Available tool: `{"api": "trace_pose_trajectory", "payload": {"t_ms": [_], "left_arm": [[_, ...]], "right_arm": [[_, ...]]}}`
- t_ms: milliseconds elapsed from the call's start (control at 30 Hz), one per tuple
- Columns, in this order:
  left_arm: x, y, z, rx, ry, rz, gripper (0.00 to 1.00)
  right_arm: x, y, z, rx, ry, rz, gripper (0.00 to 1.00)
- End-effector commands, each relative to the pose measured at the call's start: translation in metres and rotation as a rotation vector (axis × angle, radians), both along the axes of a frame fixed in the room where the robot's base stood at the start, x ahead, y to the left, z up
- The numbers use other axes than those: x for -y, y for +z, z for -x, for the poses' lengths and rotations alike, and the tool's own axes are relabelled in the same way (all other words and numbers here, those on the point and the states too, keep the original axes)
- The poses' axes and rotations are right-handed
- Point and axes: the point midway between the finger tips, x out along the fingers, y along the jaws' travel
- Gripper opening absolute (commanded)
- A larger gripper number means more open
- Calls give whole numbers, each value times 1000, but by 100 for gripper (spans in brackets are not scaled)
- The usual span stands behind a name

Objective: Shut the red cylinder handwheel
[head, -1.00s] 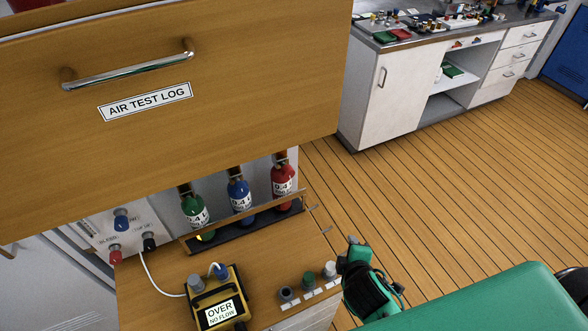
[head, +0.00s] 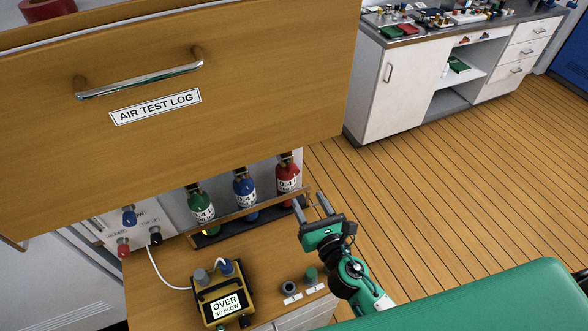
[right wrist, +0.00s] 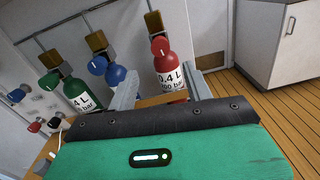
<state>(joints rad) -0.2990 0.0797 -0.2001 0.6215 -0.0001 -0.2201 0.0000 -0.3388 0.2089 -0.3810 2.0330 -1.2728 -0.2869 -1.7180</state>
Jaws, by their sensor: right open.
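The red cylinder (head: 288,178) stands upright at the right end of the rack in the head view, its top hidden by the big wooden drawer front. In the right wrist view the red cylinder (right wrist: 171,72) shows its label, and its red handwheel (right wrist: 160,45) sits on top, below a brass-coloured block. My right gripper (head: 311,200) is open and empty, in front of and slightly right of the red cylinder. In the right wrist view its fingers (right wrist: 160,72) point toward the cylinder, which appears between them. They appear apart from the handwheel. My left gripper is not in view.
Blue (head: 244,190) and green (head: 201,204) cylinders stand left of the red one, behind a wooden rail (head: 225,218). A yellow meter (head: 222,297) reading "OVER NO FLOW" sits on the wooden top. The drawer front (head: 260,90) overhangs the cylinders. Open floor lies to the right.

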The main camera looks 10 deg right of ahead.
Motion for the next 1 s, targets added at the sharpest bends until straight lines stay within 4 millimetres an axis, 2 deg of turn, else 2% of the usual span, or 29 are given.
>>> {"api": "trace_pose_trajectory", "payload": {"t_ms": [133, 500, 700, 1000], "left_arm": [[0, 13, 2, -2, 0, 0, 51], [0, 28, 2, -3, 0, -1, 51], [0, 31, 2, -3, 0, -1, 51], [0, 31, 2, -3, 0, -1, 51]], "right_arm": [[-4, 5, -28, 3, 0, -1, 51], [-13, 2, -90, -1, -3, -3, 51], [-16, 1, -105, -1, -1, -3, 51], [-16, 0, -108, -1, -1, -3, 51]]}}
